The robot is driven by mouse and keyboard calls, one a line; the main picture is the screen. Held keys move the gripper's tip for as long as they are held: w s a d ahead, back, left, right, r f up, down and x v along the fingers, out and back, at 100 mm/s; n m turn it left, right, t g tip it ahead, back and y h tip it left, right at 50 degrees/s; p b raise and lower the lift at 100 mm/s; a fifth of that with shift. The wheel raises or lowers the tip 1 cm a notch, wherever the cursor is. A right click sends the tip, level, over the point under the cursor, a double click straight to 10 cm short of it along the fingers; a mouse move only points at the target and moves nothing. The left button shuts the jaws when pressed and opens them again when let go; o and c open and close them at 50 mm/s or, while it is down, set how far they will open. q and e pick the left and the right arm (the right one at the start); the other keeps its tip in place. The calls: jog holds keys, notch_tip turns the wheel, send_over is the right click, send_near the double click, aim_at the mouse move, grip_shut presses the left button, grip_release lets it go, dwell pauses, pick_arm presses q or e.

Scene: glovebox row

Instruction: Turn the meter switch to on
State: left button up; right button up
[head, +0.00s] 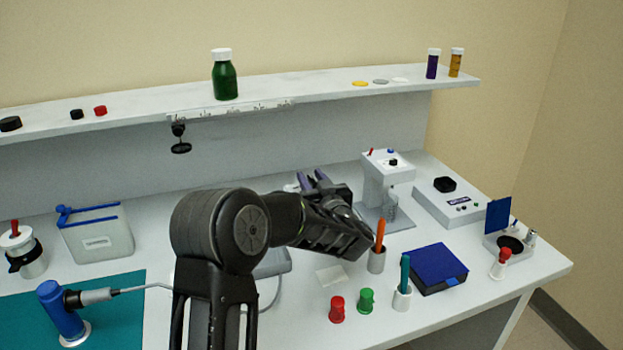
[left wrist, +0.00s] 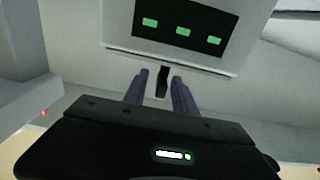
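The meter shows in the left wrist view as a pale casing with a dark display (left wrist: 180,27) bearing three green marks. Its small black switch (left wrist: 162,82) stands out below the display. My left gripper (left wrist: 160,76) is open, with one purple finger on each side of the switch and small gaps visible. I cannot tell whether either finger touches it, or which setting it is at. In the head view my left gripper (head: 312,178) is over the middle of the bench, and my arm hides much of what lies behind and below it. My right gripper is not in view.
A white stand (head: 375,180) is right of my gripper, with a control box (head: 450,203) beyond. A shelf (head: 330,95) runs along the back.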

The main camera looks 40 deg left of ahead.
pick_arm(q)
jog(key=shift+c, duration=0.2)
grip_shut()
jog(key=shift+f, duration=0.1)
dwell(0.5)
jog(key=shift+f+m+t+h+b, duration=0.1)
jog(key=shift+m+t+h+b, duration=0.85)
jog(key=shift+t, duration=0.15)
jog(key=m+t+h+b, duration=0.1)
jog(key=h+b, duration=0.1)
jog(key=b, duration=0.1)
jog(key=m+t+h+b, duration=0.2)
jog(key=b, duration=0.1)
jog(key=shift+f+m+h+b, duration=0.15)
jog(key=shift+m+h+b, duration=0.1)
jog(key=shift+b, duration=0.05)
jog(key=shift+d+r+m+t+h+b, duration=0.15)
jog(key=shift+r+m+t+h+b, duration=0.05)
jog(key=shift+m+t+h+b, duration=0.25)
jog(key=shift+w, duration=0.1)
jog(key=shift+r, duration=0.1)
